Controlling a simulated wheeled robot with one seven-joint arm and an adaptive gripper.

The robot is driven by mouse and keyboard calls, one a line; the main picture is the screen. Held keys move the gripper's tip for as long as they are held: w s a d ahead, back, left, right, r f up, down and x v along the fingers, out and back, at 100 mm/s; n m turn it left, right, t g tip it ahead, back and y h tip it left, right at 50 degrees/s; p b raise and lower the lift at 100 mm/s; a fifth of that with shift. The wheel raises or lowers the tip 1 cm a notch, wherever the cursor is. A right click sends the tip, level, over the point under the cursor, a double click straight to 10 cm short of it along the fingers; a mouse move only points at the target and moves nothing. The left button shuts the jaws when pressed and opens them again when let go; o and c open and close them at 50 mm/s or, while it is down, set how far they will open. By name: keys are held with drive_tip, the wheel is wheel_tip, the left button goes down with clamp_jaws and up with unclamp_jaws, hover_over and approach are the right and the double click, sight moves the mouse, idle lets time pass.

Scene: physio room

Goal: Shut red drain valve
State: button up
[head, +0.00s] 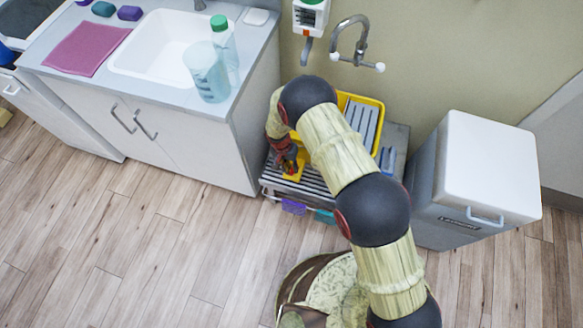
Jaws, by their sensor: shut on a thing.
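My gripper (287,168) reaches down over a low grey slatted stand (318,184) between the sink cabinet and the white-lidded unit. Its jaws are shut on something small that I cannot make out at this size. A small yellow piece (296,173) shows right beside the jaws; I cannot tell whether they touch it. I cannot pick out the red drain valve clearly from the dark red parts of my gripper. My arm hides part of the stand and what lies behind it.
A yellow tray (376,103) sits at the back of the stand, under a wall tap (357,42). A clear jug (207,76) and a green-capped bottle (225,46) stand at the counter's edge. A white-lidded unit (485,165) stands right. The wooden floor (130,240) at left is clear.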

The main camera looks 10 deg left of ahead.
clamp_jaws()
drive_tip(key=shift+s+d, duration=0.1)
drive_tip(key=n+t, duration=0.1)
drive_tip(key=n, duration=0.3)
drive_tip(key=shift+d+n, duration=0.15)
drive_tip(key=shift+n, duration=0.25)
drive_tip(key=n, duration=0.5)
drive_tip(key=shift+d+n+t+y+b, duration=0.2)
drive_tip(key=shift+n+t+y+b, duration=0.1)
drive_tip(key=shift+t, duration=0.1)
drive_tip(key=n, duration=0.4)
drive_tip(key=shift+d+y, duration=0.1)
drive_tip(key=shift+y, duration=0.3)
drive_tip(key=shift+n+t+y, duration=0.3)
drive_tip(key=shift+n, duration=1.4)
drive_tip(key=shift+w, duration=0.2)
drive_tip(key=o, duration=0.7)
unclamp_jaws()
drive_tip(key=shift+o, duration=0.2)
